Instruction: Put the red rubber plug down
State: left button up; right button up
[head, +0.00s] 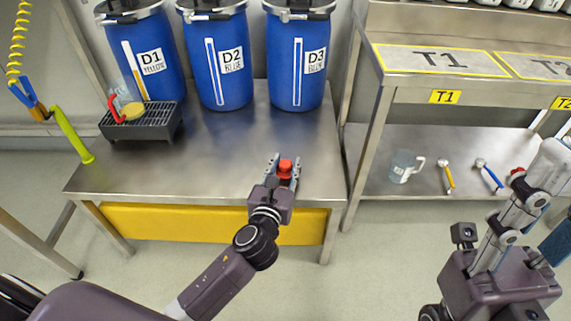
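The red rubber plug (286,166) is between the fingertips of my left gripper (284,172), over the front right part of the steel bench (215,165). The fingers sit close on both sides of it, and the gripper looks shut on it. I cannot tell whether the plug touches the bench top. My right gripper (535,180) is at the right edge, in front of the T1/T2 rack and close to the camera. It is seen from the side, so its opening does not show.
Blue drums D1 (147,55), D2 (217,60) and D3 (298,62) line the bench's back. A red-handled jug (128,105) stands on a black grate (150,123). A clear jug (404,167) and small tools are on the rack's lower shelf (375,170). The bench middle is clear.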

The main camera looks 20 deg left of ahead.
pick_arm(q)
jog(key=shift+o, duration=0.8)
